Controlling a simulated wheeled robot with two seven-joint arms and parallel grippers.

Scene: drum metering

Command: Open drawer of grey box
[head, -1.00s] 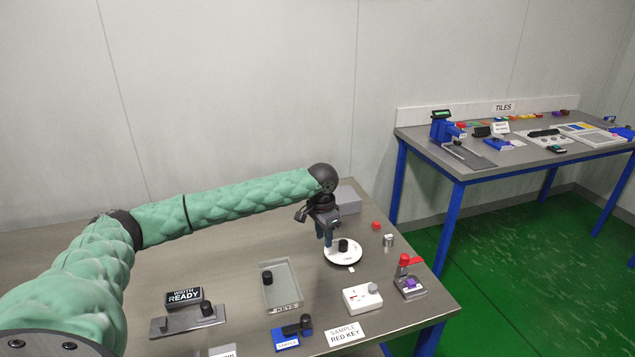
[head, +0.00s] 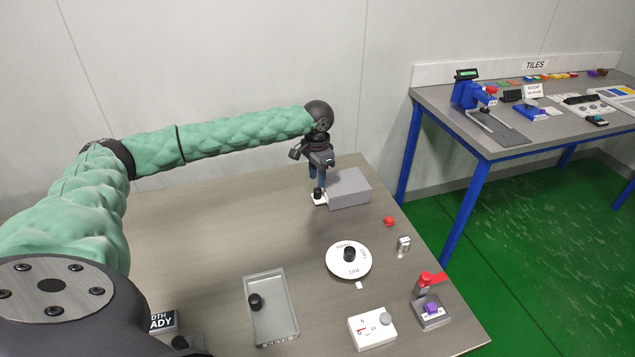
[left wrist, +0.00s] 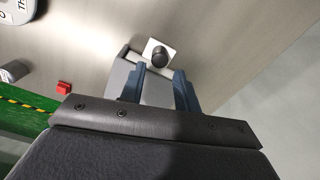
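The grey box (head: 350,187) sits near the back right of the near table. Its drawer shows as a small white plate (head: 313,200) with a black knob (head: 319,194) at the box's left side. My left gripper (head: 317,179) points down just above the knob. In the left wrist view the two blue fingers (left wrist: 159,70) are apart, with the knob (left wrist: 160,58) at or just beyond their tips. I cannot tell whether they touch it. Part of the grey box (left wrist: 157,92) shows between the fingers. My right gripper is in no view.
A white dial (head: 340,266), a red button (head: 389,221) and a small metal piece (head: 404,244) lie nearer. A glass tray (head: 284,325), a white meter box (head: 371,329) and a red-handled device (head: 430,310) stand at the front. The table left of the box is clear.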

